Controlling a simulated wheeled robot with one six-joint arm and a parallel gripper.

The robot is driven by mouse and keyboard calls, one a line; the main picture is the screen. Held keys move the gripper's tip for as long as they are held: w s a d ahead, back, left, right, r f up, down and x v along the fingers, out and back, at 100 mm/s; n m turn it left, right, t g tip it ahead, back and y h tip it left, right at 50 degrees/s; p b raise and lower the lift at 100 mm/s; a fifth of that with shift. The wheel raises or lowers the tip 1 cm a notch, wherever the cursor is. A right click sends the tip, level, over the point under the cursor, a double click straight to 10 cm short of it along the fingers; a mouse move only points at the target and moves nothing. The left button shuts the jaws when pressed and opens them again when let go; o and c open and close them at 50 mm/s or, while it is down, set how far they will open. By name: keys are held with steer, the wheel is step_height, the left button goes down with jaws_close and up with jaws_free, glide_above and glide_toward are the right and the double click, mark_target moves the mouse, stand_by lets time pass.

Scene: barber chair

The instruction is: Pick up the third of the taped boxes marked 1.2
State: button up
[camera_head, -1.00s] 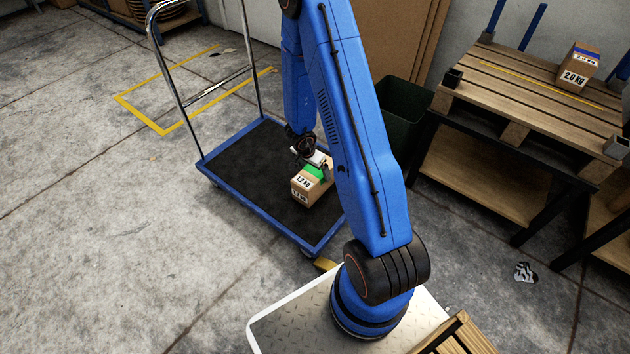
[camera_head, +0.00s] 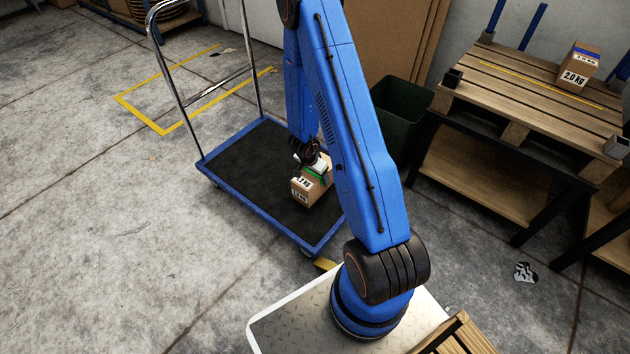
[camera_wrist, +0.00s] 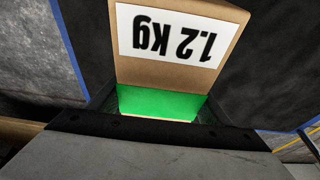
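A cardboard box marked 1.2 kg with green tape (camera_head: 300,186) sits on the dark deck of the blue-edged cart (camera_head: 240,165), near its right side. My gripper (camera_head: 314,172) is down at the top of this box, its fingers partly hidden by the box and my arm. In the wrist view the box (camera_wrist: 180,75) fills the upper middle, its label upside down. The gripper (camera_wrist: 155,115) has a finger on each side of the green tape. Whether the fingers touch the box cannot be told.
A wooden pallet table (camera_head: 530,85) at the right bears a box marked 2.0 kg with blue tape (camera_head: 577,70). A dark green bin (camera_head: 400,110) stands behind my arm. The cart's chrome handle (camera_head: 160,60) rises at its far left. The rest of the deck looks clear.

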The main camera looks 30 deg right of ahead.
steer(key=c, duration=0.8)
